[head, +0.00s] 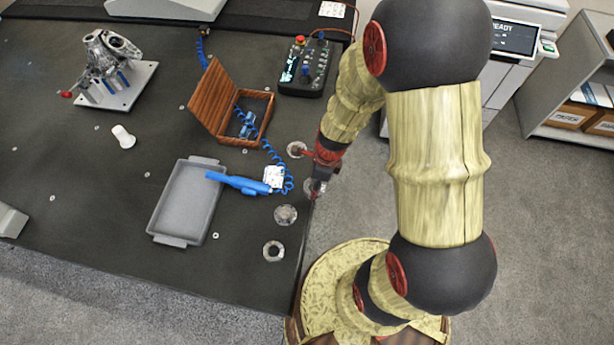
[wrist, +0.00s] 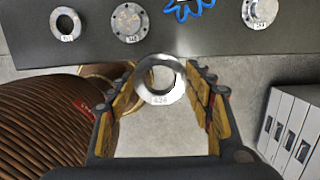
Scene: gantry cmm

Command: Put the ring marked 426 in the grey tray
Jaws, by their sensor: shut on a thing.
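My gripper (head: 317,180) is at the right edge of the table. In the wrist view my gripper (wrist: 163,88) is shut on a shiny metal ring (wrist: 143,90), with a finger on each side. The ring's stamped number is small and looks like 426 or 436; I cannot read it for certain. The grey floor shows behind and below the ring, with the table edge beyond. The grey tray (head: 180,213) lies flat on the table, left of my gripper. Its inside looks empty, and the tip of a blue tool overlaps its right rim.
A holed ring (head: 273,251) and a flanged disc (head: 285,215) lie near the table edge; another (head: 296,149) is farther back. The blue tool (head: 240,183) with its coiled cord lies between tray and gripper. An open wooden box (head: 240,120) and control box (head: 305,67) stand behind.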

